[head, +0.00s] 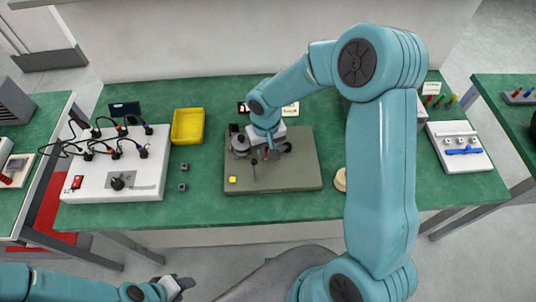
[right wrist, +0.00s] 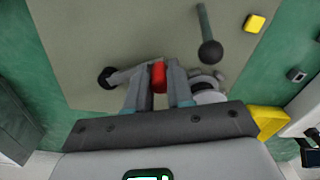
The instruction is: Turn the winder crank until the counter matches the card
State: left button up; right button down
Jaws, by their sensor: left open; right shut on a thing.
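The winder's grey base plate (head: 300,176) lies on the green bench in the head view. My right gripper (head: 268,150) reaches down to the winder and is shut on the red crank handle, which shows between the fingers in the right wrist view (right wrist: 158,77). A grey crank arm (right wrist: 128,75) runs from it toward a black hub (right wrist: 106,78). A small dark box with a red display (head: 243,107), perhaps the counter, and a white card (head: 291,109) stand behind the winder; neither is readable. My left gripper (head: 178,286) is open and empty, low in front of the bench.
A dark lever (head: 253,173) and a yellow button (head: 232,179) sit on the plate near the crank. Left are a yellow bin (head: 187,126) and a white panel with cables (head: 117,180). Right is a white unit with a blue handle (head: 463,151). My right arm hides some bench.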

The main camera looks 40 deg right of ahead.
jog(key=m+b, duration=0.1)
jog(key=w+m+b, duration=0.2)
jog(key=shift+w+d+f+m+b, duration=0.2)
jog(key=shift+d+f+m+b, duration=0.1)
jog(key=shift+b, duration=0.1)
jog(key=w+m+b, duration=0.1)
jog(key=w+d+m+b, duration=0.1)
jog(key=m, duration=0.1)
jog(key=shift+d+r+m, duration=0.1)
jog(key=shift+r+m, duration=0.05)
jog(key=shift+m, duration=0.15)
jog(key=d+m+b, duration=0.1)
jog(key=m, duration=0.1)
jog(key=w+m+b, duration=0.1)
jog(key=shift+w+d+m, duration=0.25)
jog(key=shift+d+m, duration=0.15)
jog(key=shift+w+d+r+m, duration=0.1)
jog(key=shift+w+d+m, duration=0.2)
jog(key=shift+d+m, duration=0.6)
jog(key=shift+w+d+m+b, duration=0.1)
jog(key=shift+d+m+b, duration=0.2)
jog(key=shift+m, duration=0.5)
jog(key=shift+w+d+m+b, duration=0.1)
jog(key=shift+d+m+b, duration=0.15)
jog(key=shift+m, duration=0.55)
jog(key=shift+d, duration=0.1)
jog(key=c, duration=1)
grip_release()
